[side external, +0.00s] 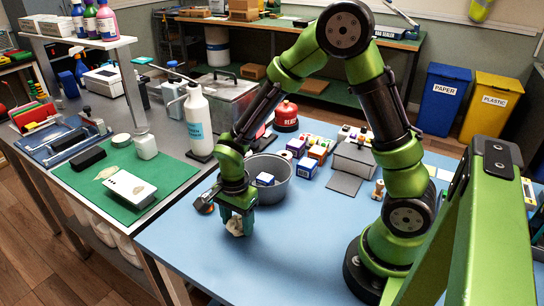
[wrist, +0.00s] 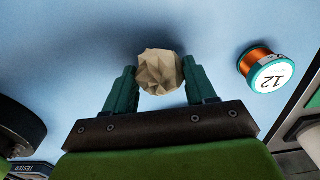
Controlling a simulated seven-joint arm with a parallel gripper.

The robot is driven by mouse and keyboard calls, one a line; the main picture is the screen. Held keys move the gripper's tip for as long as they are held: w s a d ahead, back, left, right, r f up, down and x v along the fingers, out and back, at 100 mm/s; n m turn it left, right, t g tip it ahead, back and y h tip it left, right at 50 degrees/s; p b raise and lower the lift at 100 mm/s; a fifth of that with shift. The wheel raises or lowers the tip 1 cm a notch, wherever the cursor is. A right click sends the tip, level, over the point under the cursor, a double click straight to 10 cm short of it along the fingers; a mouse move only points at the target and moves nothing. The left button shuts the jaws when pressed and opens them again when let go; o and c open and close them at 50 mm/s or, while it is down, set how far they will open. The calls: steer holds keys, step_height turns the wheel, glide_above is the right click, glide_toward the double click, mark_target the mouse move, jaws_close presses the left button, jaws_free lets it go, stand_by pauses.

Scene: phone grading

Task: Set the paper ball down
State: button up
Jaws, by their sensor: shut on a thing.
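My gripper (side external: 238,222) points down low over the blue tabletop (side external: 270,270), near its front left part. It is shut on a crumpled beige paper ball (side external: 235,227). In the wrist view the paper ball (wrist: 160,72) sits between the two dark green fingertips (wrist: 159,76), with a shadow on the blue surface around it. I cannot tell whether the ball touches the table.
A grey pot (side external: 285,165) with a small blue-and-white box inside stands just behind my gripper. A spool marked 12 (wrist: 266,70) lies right of the ball in the wrist view. Several small boxes (side external: 318,150) stand farther back. The front tabletop is clear.

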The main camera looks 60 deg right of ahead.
mark_target(237, 218)
steer(key=shift+f, duration=0.15)
steer(key=o, duration=1)
step_height(237, 218, up, 12)
steer(key=s+d+r+n+t+y, duration=0.2)
steer(key=s+r+n+t, duration=0.5)
steer(key=s+r+n, duration=0.3)
steer(key=shift+s+d+r+n, duration=0.25)
steer(key=shift+r+n, duration=0.45)
steer(key=shift+n, duration=1.3)
